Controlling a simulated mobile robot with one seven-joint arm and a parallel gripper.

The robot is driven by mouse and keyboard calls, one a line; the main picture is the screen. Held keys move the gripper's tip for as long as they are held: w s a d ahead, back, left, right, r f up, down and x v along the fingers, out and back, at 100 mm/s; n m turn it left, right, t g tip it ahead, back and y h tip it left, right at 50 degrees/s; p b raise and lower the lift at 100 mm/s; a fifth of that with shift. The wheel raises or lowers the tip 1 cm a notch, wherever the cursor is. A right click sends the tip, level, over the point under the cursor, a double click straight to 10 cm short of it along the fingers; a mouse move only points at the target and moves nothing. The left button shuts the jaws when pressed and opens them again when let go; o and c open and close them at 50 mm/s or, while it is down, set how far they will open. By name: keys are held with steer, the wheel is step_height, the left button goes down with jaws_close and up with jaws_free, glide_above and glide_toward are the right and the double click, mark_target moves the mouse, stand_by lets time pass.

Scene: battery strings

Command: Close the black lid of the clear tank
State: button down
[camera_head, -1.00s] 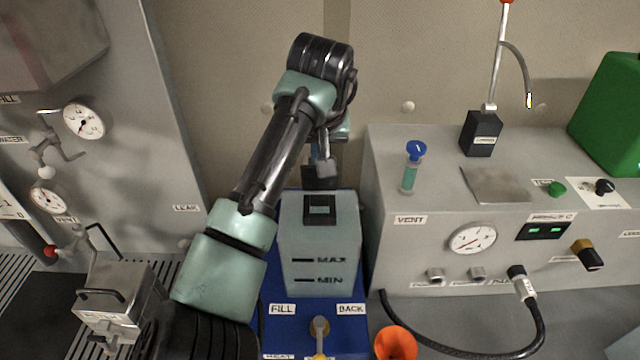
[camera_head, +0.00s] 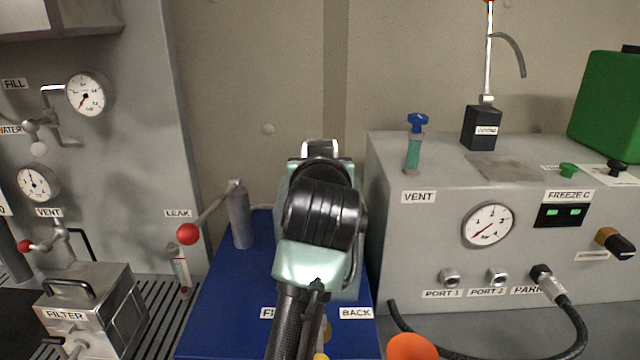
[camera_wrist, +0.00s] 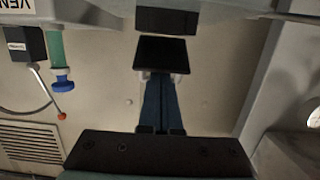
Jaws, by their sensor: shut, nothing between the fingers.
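The clear tank (camera_head: 281,235) stands on the blue base, mostly hidden behind my arm in the head view. Its edges show on both sides of my wrist. In the wrist view, a black plate (camera_wrist: 165,52) that looks like the lid stands ahead of my gripper (camera_wrist: 161,84). A second dark patch, apparently the tank's top opening, lies above it in that picture. My gripper's narrow blue fingers are together and empty, their tips at the plate's near edge. I cannot tell whether they touch it.
A grey cylinder with a red-ball lever (camera_head: 188,234) stands left of the tank on the blue base (camera_head: 225,310). The grey VENT console (camera_head: 415,240) is close on the right. An orange funnel (camera_head: 411,347) is in front. The filter box (camera_head: 90,305) is at lower left.

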steer(key=f+t+b, duration=0.1)
steer(key=b, duration=0.1)
steer(key=s+f+t+b, duration=0.1)
steer(key=f+b, duration=0.1)
steer(key=b, duration=0.1)
steer(key=shift+t, duration=0.3)
steer(key=t+b, duration=0.2)
steer(key=b, duration=0.1)
steer(key=shift+s+f, duration=0.3)
steer(key=shift+f, duration=0.05)
steer(key=shift+b, duration=0.45)
steer(key=shift+s+f+b, duration=0.1)
steer(key=shift+f+b, duration=0.15)
steer(key=shift+b, duration=0.05)
steer(key=shift+f, duration=0.15)
